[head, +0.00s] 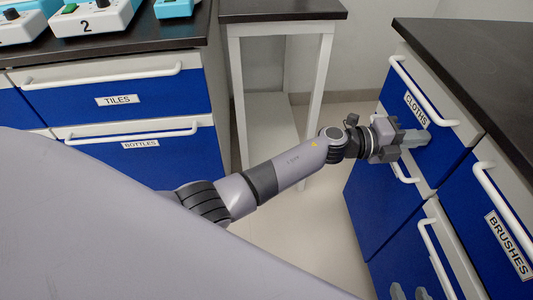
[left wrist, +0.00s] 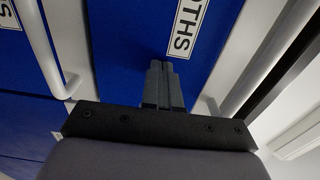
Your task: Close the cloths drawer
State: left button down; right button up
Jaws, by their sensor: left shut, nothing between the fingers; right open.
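The cloths drawer (head: 393,97) is at the right in the head view, with a blue front, a white bar handle and a CLOTHS label (head: 416,108). No clear gap shows around its front, and I cannot tell whether it is fully in. My left gripper (head: 424,138) is shut and empty, its fingertips at the lower part of this front. In the left wrist view, the closed fingers (left wrist: 164,68) point at the blue front (left wrist: 125,35) beside the label; contact is unclear. My right gripper (head: 409,292) is open at the bottom edge, partly cut off.
The brushes drawer (head: 490,215) is right of the cloths drawer, under the dark countertop (head: 475,60). Another bar handle (head: 434,258) is lower down. The tiles drawer (head: 150,98) and bottles drawer (head: 165,150) are at the left. A white-legged stand (head: 236,95) is behind my left arm.

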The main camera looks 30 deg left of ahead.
pick_arm(q)
jog(key=shift+w+d+r, duration=0.25)
jog(key=shift+w+d, duration=0.1)
jog(key=shift+d, duration=0.1)
